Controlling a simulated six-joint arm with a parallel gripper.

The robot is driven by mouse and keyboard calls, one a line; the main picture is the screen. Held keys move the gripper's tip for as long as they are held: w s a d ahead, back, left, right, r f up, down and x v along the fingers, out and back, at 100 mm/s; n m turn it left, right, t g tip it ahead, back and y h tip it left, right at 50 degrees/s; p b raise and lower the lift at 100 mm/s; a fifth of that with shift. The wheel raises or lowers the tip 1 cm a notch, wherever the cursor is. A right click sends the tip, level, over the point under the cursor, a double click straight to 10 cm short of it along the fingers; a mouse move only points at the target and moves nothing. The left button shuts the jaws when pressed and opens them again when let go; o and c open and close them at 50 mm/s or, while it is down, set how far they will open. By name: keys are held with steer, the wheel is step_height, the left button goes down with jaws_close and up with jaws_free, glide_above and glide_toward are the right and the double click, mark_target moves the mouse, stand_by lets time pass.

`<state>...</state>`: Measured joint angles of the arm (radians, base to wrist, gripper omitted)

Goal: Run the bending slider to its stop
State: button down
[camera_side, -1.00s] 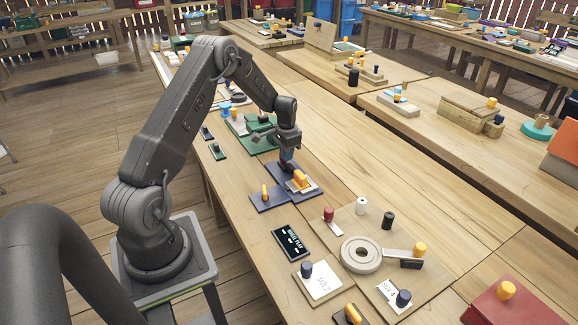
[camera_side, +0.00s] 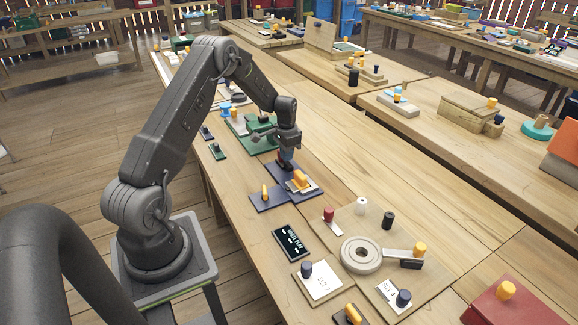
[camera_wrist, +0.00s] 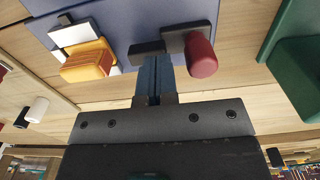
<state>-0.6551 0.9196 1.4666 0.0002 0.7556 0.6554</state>
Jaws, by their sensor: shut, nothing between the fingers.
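A dark blue board (camera_side: 313,192) lies on the bench under my gripper (camera_side: 286,165). In the wrist view the board (camera_wrist: 120,18) carries a yellow-orange block (camera_wrist: 87,61) beside a white piece at left. At right there is a dark slider piece (camera_wrist: 148,47) and a red knob (camera_wrist: 201,55) on a dark arm. My gripper (camera_wrist: 152,68) is shut and empty, its fingertips at the dark piece, just left of the red knob. Whether they touch it I cannot tell. In the side view the orange block (camera_side: 300,178) shows beside the fingers. I cannot tell which part is the bending slider.
A smaller dark board with an orange knob (camera_side: 265,193) lies next to the blue board. A green board (camera_side: 241,126) lies behind my gripper. In front are a black display (camera_side: 290,241), a beige ring (camera_side: 361,254) and several knobbed panels.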

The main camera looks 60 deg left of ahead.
step_height(320, 180, up, 7)
stand_by(0.9)
steer(key=shift+d+r, duration=0.1)
steer(key=s+d+r+t, duration=0.1)
steer(key=s+d+r, duration=0.2)
steer(key=d+r, duration=0.6)
steer(key=s+d+r+t, duration=0.1)
steer(key=s+d+r, duration=0.1)
steer(key=d+r, duration=0.7)
steer(key=s+d+r+t, duration=0.3)
steer(key=s+d, duration=1.1)
steer(key=s, duration=0.4)
steer(key=shift+r+t, duration=0.2)
steer(key=shift+t, duration=0.1)
steer(key=c, duration=1.8)
jaws_free()
steer(key=shift+c, duration=0.2)
